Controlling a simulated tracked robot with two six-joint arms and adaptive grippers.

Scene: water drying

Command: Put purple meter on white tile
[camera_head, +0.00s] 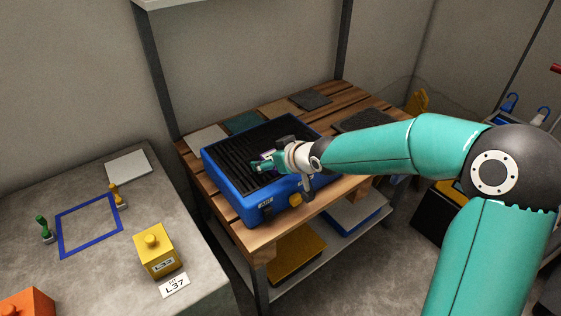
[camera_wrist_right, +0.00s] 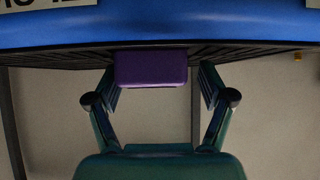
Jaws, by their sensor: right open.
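The purple meter (camera_wrist_right: 150,66) shows in the right wrist view between the fingers of my right gripper (camera_wrist_right: 158,84), against the dark ribbed face of the blue machine. The fingers are open, with a gap clearly visible on the right side. In the head view my right gripper (camera_head: 262,164) is over the machine's black ribbed top, and the meter is mostly hidden by it. A white tile (camera_head: 128,166) lies on the grey table at left. Another pale tile (camera_head: 206,140) lies on the wooden bench behind the machine. My left gripper is not in view.
The blue machine (camera_head: 241,196) stands on the slatted wooden bench (camera_head: 315,207). Other tiles lie along the bench's back. The grey table holds a blue square outline (camera_head: 62,240), a yellow weight (camera_head: 156,252), an orange block (camera_head: 27,303) and small green and yellow pieces.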

